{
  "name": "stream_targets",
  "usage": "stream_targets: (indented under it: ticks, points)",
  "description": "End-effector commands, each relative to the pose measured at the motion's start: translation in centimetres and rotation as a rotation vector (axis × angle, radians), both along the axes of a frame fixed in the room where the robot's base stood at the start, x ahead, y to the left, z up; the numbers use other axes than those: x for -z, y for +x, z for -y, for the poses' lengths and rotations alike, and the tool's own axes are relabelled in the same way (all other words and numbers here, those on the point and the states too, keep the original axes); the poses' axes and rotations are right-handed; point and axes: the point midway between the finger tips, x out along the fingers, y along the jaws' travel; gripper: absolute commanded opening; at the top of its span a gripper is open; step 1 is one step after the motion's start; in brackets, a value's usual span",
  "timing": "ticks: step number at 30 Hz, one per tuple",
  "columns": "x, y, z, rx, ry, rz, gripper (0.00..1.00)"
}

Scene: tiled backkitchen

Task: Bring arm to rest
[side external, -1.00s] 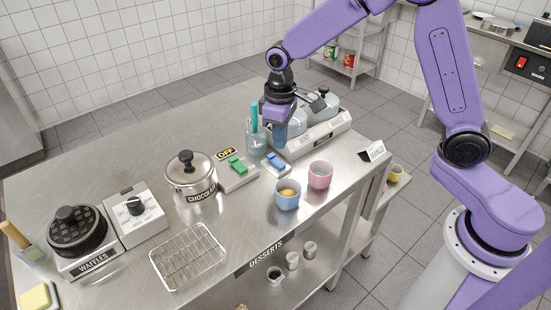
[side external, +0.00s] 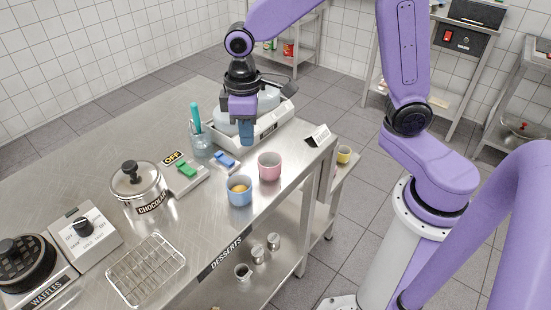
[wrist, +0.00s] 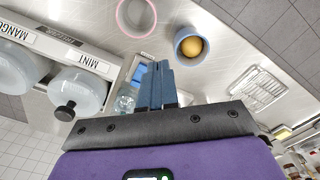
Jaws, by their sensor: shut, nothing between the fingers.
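My gripper (side external: 247,142) hangs fingers-down above the steel table (side external: 205,215), in front of the tub unit and behind the pink cup. Its blue fingers are together and empty, as the wrist view (wrist: 157,80) also shows. The pink cup (side external: 269,169) stands upright on the table, apart from the fingers. The blue cup (side external: 240,194) stands nearer the front edge and holds a yellow-orange ball (wrist: 192,47).
A tub unit (side external: 268,128) labelled MINT and MANGO is close behind my gripper. A glass with a teal-handled tool (side external: 199,130), a switch box (side external: 187,176), a chocolate pot (side external: 137,185), a wire rack (side external: 146,270) and a waffle iron (side external: 22,262) stand further left.

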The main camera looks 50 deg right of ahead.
Motion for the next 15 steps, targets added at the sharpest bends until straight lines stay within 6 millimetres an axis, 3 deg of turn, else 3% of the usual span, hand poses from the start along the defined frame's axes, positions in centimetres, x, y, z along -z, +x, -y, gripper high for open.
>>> stream_targets:
  ticks: [3,15]
  points:
    - [-1.0,-3.9,0.6,-0.071,0.005,0.005,0.00]
    - [-2.2,-15.9,4.9,-0.302,0.015,0.013,0.00]
